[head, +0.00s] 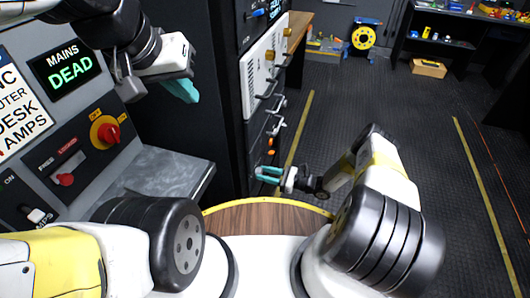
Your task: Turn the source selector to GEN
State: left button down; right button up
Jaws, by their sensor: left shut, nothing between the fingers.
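No label reading GEN shows, and I cannot make out which control is the source selector. The grey panel at the left carries a lit display reading MAINS DEAD (70,68). Below it is a red rotary knob (106,132) on a yellow plate with OFF and ON marks. A smaller red handle (65,179) sits by the word LOCKED. My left gripper (186,91) is shut and empty, in the air right of the display; its arm hides the panel's top. My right gripper (268,175) is open and empty, low in front of the rack.
A white-tipped switch (37,214) is at the panel's lower left. A grey ledge (165,173) juts out below the panel. A dark rack (265,90) with handles stands right of it. Open black floor (400,100) lies to the right, with a yellow reel (363,38) at the back.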

jog(key=shift+m, duration=0.4)
grip_shut()
jog(key=m, duration=2.3)
jog(key=shift+d+r, duration=0.1)
jog(key=o, duration=1.2)
grip_release()
jog(key=shift+v, duration=3.9)
